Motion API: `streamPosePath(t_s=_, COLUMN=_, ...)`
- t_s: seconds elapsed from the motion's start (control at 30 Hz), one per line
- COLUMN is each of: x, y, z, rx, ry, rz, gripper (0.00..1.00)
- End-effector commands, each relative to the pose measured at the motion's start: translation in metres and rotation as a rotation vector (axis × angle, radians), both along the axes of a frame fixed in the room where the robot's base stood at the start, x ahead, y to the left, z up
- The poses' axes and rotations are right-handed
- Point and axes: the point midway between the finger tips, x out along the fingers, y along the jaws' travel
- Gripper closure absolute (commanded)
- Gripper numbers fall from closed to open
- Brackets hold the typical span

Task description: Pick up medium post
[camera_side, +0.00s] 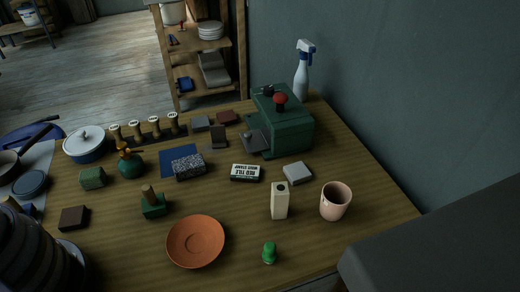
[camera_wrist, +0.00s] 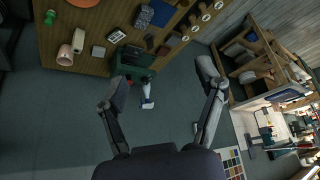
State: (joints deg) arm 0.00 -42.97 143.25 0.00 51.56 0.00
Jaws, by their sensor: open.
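A cream upright block with a dark hole in its top, which looks like the post (camera_side: 280,201), stands on the wooden table between the orange dish and the pink mug. It also shows in the wrist view as a pale post (camera_wrist: 78,40) at upper left, beside the mug. My gripper (camera_wrist: 162,74) is open in the wrist view, its fingers wide apart with nothing between them. It is well away from the post, which lies up and left of the fingers. I cannot make out my gripper in the side view.
The pink mug (camera_side: 336,201) stands close right of the post. A green stopper-like piece (camera_side: 269,253) is in front, and the orange dish (camera_side: 196,242) is left. A black-and-white box (camera_side: 245,173), grey block (camera_side: 297,172) and green machine (camera_side: 284,122) stand behind.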

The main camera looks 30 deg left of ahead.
Motion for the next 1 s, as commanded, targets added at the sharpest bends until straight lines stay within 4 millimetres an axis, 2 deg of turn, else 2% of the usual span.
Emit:
streamPosePath(t_s=0.07, x=0.003, y=0.0, z=0.0, rx=0.004, ry=-0.001, rz=-0.003, gripper=0.3)
streamPosePath(t_s=0.17, x=0.022, y=0.001, z=-0.003, rx=0.028, ry=-0.014, rz=-0.027, gripper=0.3)
streamPosePath(t_s=0.27, x=0.061, y=0.001, z=-0.011, rx=0.074, ry=-0.047, rz=-0.081, gripper=0.3)
streamPosePath(t_s=0.37, x=0.112, y=-0.005, z=-0.027, rx=0.128, ry=-0.097, rz=-0.174, gripper=0.3)
streamPosePath(t_s=0.5, x=0.175, y=-0.028, z=-0.061, rx=0.177, ry=-0.179, rz=-0.335, gripper=0.3)
streamPosePath(t_s=0.6, x=0.211, y=-0.052, z=-0.093, rx=0.183, ry=-0.24, rz=-0.461, gripper=0.3)
streamPosePath(t_s=0.7, x=0.236, y=-0.082, z=-0.129, rx=0.163, ry=-0.303, rz=-0.588, gripper=0.3)
streamPosePath(t_s=0.83, x=0.25, y=-0.126, z=-0.181, rx=0.092, ry=-0.383, rz=-0.744, gripper=0.3)
streamPosePath(t_s=0.93, x=0.246, y=-0.159, z=-0.222, rx=0.007, ry=-0.444, rz=-0.845, gripper=0.3)
streamPosePath(t_s=1.0, x=0.237, y=-0.18, z=-0.248, rx=-0.067, ry=-0.486, rz=-0.902, gripper=0.3)
